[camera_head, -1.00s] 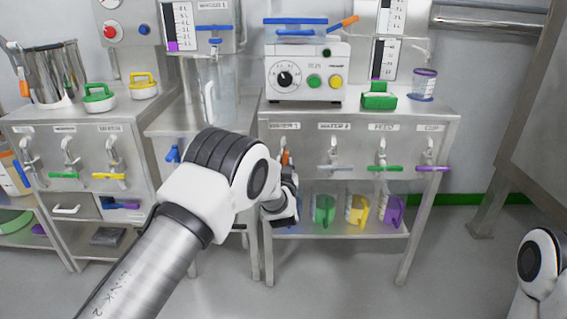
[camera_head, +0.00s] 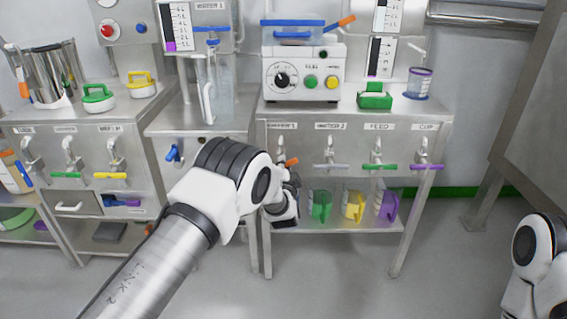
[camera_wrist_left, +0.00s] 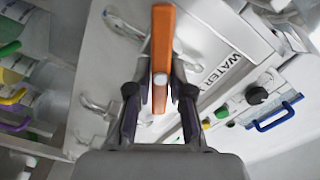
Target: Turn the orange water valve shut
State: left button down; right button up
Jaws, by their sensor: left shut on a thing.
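The orange water valve (camera_head: 291,162) is a small lever handle on a tap at the left end of the right-hand steel cabinet's front. In the head view it is tilted, and my arm hides part of it. In the left wrist view the long orange handle (camera_wrist_left: 164,30) runs up between the fingers, beside a label reading "WATER". My left gripper (camera_wrist_left: 160,90) is shut on this handle, one dark finger on each side. In the head view the left gripper (camera_head: 290,185) is partly hidden behind its own wrist. My right gripper is out of view.
To the right are taps with a grey handle (camera_head: 331,166), a green handle (camera_head: 383,167) and a purple handle (camera_head: 425,167). Below, a green jug (camera_head: 321,205), a yellow jug (camera_head: 354,207) and a purple jug (camera_head: 388,205) stand on the lower shelf (camera_head: 350,227).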

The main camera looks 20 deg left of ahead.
pick_arm(q)
jog(key=m, duration=0.5)
jog(key=shift+f+m+p, duration=0.25)
jog(key=shift+m+p, duration=0.05)
jog(key=shift+m, duration=0.1)
dwell(0.3)
jog(key=c, duration=1)
grip_release()
jog(key=shift+c, duration=0.2)
jog(key=shift+d, duration=0.1)
jog(key=v, duration=1.2)
